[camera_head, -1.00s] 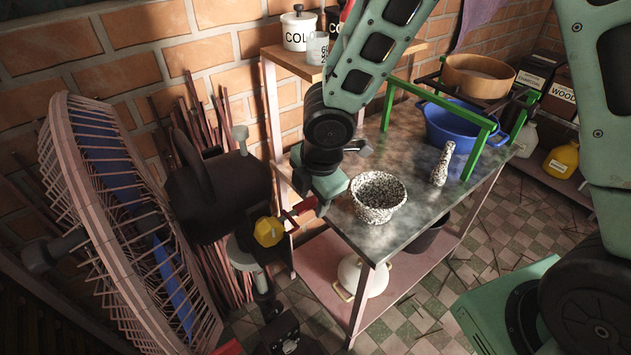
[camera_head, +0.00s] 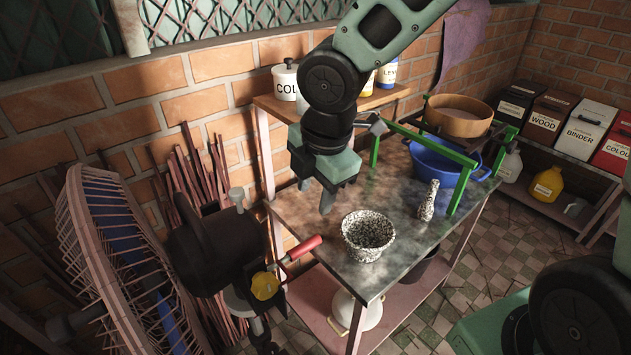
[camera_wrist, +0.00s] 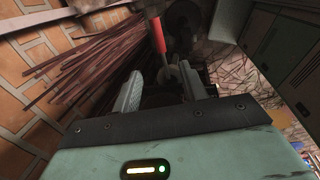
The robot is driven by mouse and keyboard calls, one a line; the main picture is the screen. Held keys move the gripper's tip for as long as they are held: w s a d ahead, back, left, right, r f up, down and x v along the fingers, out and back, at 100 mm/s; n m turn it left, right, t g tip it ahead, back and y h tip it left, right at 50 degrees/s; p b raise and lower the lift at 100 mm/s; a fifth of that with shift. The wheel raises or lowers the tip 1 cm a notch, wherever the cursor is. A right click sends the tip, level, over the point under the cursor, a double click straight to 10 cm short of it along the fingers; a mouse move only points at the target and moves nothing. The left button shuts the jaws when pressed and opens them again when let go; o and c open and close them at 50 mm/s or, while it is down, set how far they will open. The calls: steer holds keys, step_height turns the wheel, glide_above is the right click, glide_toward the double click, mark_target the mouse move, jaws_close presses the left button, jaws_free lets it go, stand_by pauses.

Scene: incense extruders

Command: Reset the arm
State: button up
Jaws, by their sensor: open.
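My gripper (camera_head: 315,196) is open and empty, pointing down above the left part of the metal-topped table (camera_head: 400,248). It is left of and above the speckled bowl (camera_head: 368,236). The black extruder (camera_head: 213,250) stands left of the table, with a red-handled lever (camera_head: 302,247) and a yellow part (camera_head: 264,286). The red handle lies below my gripper, apart from it in the head view. In the wrist view, the two fingers of my gripper (camera_wrist: 164,88) are spread, with the red handle (camera_wrist: 157,35) beyond them.
A speckled pestle (camera_head: 428,200), a blue tub (camera_head: 437,160) and a green frame (camera_head: 462,188) stand on the table's right. Reddish sticks (camera_head: 190,165) lean on the brick wall. Labelled boxes (camera_head: 588,128) fill the right shelf.

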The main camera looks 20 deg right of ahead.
stand_by(0.5)
steer(key=s+f+m+g+b, duration=0.1)
steer(key=s+f+m+b, duration=0.1)
steer(key=s+m, duration=0.5)
steer(key=s+a+f+m+g+b, duration=0.1)
steer(key=s+f+m+b, duration=0.1)
steer(key=s+m, duration=0.5)
steer(key=s+b, duration=0.1)
steer(key=s, duration=0.2)
steer(key=shift+s+a+f+b, duration=0.2)
steer(key=shift+b, duration=0.1)
stand_by(0.8)
